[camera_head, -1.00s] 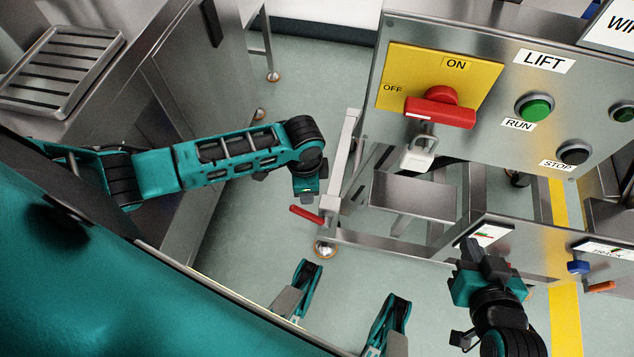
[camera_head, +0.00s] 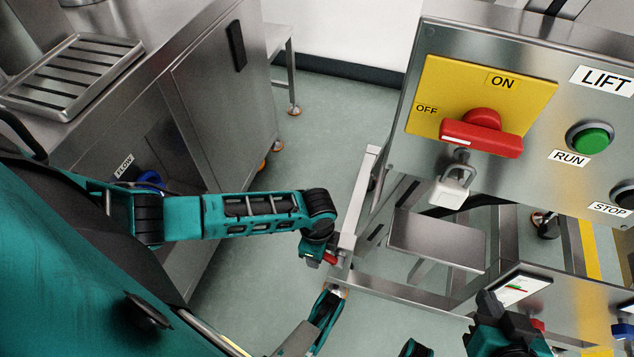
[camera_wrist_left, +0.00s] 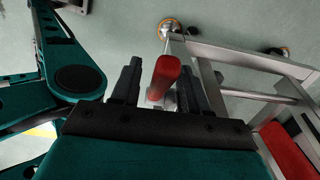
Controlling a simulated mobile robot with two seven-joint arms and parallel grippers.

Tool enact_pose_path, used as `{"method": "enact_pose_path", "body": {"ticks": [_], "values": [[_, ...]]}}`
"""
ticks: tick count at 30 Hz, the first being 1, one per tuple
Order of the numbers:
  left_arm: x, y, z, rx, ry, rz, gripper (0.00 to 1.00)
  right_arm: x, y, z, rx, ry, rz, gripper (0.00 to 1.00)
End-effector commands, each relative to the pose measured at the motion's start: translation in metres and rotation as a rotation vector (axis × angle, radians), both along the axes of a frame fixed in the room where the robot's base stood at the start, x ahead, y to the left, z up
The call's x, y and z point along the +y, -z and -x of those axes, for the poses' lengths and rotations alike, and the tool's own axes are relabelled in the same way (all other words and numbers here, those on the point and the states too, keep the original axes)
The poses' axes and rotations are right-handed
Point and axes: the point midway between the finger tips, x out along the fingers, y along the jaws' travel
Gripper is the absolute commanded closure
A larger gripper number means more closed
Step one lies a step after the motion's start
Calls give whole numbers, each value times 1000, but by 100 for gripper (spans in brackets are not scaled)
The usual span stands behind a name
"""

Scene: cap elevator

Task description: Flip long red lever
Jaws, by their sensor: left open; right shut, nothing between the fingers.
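The long red lever (camera_head: 331,258) sticks out low on the left side of the metal frame. In the left wrist view the red lever (camera_wrist_left: 163,78) stands between the two dark fingers of my left gripper (camera_wrist_left: 160,88), which is open around it. I cannot tell whether a finger touches it. In the head view my left gripper (camera_head: 322,256) hides part of the lever. My right gripper (camera_head: 489,303) is shut and empty, in front of the small lower panel with a gauge label (camera_head: 520,289).
The LIFT panel has a red rotary switch (camera_head: 482,132) on a yellow plate (camera_head: 432,87), a white padlock (camera_head: 452,188) and a green RUN button (camera_head: 590,138). A steel cabinet (camera_head: 215,90) stands left. Floor (camera_head: 335,110) is open between cabinet and frame.

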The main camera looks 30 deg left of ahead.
Motion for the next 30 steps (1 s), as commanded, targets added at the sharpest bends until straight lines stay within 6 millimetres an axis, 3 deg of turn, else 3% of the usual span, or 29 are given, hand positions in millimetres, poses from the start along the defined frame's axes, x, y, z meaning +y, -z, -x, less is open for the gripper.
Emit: {"method": "enact_pose_path", "body": {"ticks": [4, 13, 26, 30], "values": [[0, 10, 0, 0, 0, -1, 55, 3, -1, -2, -9, -7, -6, 100], [0, 10, 0, -1, 0, 0, 56, 3, -4, -4, -12, -8, -6, 100], [0, 10, 0, -1, -1, 0, 97, 1, -2, -4, -13, -3, -2, 100], [0, 10, 0, -1, -1, 0, 100, 0, 0, -2, -8, -2, -3, 100]]}}
